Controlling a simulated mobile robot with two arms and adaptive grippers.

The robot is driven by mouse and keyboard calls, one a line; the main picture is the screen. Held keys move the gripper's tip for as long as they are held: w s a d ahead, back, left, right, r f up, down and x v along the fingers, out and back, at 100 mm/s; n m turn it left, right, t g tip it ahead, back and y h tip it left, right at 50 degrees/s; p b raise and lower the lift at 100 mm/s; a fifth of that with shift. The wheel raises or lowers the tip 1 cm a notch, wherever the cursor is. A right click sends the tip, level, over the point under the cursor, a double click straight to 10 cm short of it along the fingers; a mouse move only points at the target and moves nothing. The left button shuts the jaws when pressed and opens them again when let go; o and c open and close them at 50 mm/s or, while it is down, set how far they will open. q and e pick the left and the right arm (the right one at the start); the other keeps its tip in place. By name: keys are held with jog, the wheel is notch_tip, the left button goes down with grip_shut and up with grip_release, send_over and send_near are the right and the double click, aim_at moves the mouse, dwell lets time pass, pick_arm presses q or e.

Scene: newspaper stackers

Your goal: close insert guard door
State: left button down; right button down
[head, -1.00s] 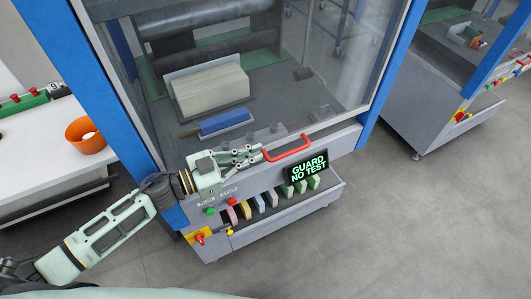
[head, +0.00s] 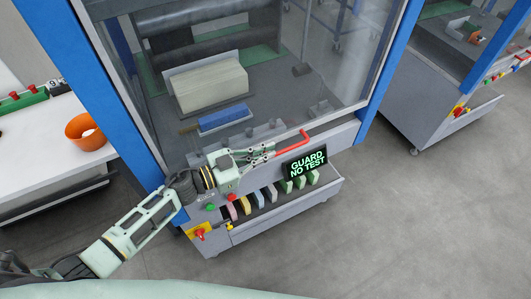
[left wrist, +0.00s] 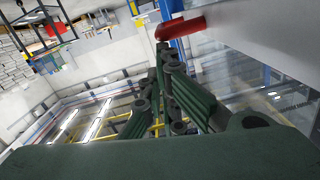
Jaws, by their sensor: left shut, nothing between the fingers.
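The guard door is a large clear panel (head: 345,108) between the machine's blue posts, with a red bar handle (head: 293,144) at its lower edge. The panel hangs down near the grey front sill; I cannot tell whether it is fully shut. My left gripper (head: 270,151) is shut and empty, with its fingertips at the left end of the handle, partly covering it. In the left wrist view the handle (left wrist: 180,27) shows just past the fingertips (left wrist: 163,50); contact is unclear. My right gripper is not in view.
A paper stack (head: 212,88) lies behind the panel. An orange bowl (head: 85,132) stands left. Floor is clear right.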

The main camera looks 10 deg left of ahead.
pick_arm(q)
notch_tip(320, 180, down, 9)
jog(key=b, duration=0.5)
jog(key=shift+b, duration=0.4)
jog(key=shift+s+f, duration=0.1)
